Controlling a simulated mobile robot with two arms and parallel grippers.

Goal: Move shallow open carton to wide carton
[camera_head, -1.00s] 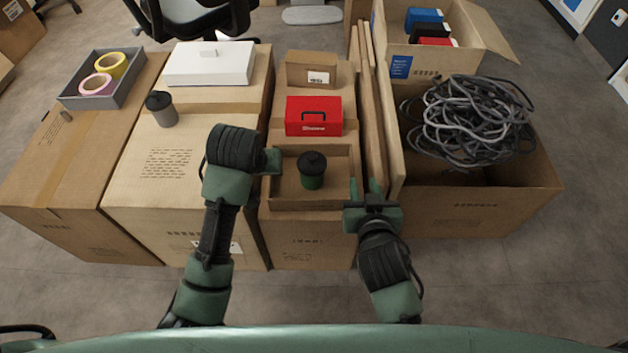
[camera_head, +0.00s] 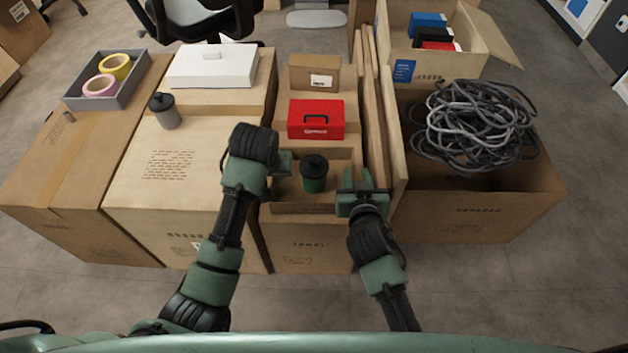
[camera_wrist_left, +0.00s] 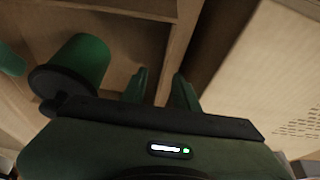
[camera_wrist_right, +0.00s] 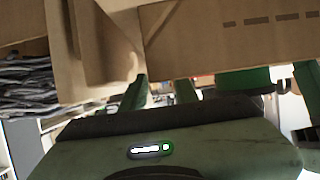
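The shallow open carton (camera_head: 290,197) sits on the middle tall carton and holds a dark green canister (camera_head: 314,176) with a black lid. My left gripper (camera_head: 284,163) is at its left wall. In the left wrist view the parted fingers (camera_wrist_left: 163,92) straddle that wall; the canister (camera_wrist_left: 82,66) stands beside them. My right gripper (camera_head: 358,182) is at the right wall, fingers (camera_wrist_right: 161,92) apart in the right wrist view, with cardboard close ahead. Whether any finger touches is unclear. The wide carton (camera_head: 155,205) is left of the middle carton, its front top clear.
A red toolbox (camera_head: 315,119) and small box (camera_head: 314,73) stand behind the shallow carton. Flat boards (camera_head: 372,110) stand close on its right. The wide carton bears a grey canister (camera_head: 164,111) and white box (camera_head: 213,66). An open carton with cables (camera_head: 470,120) is at right.

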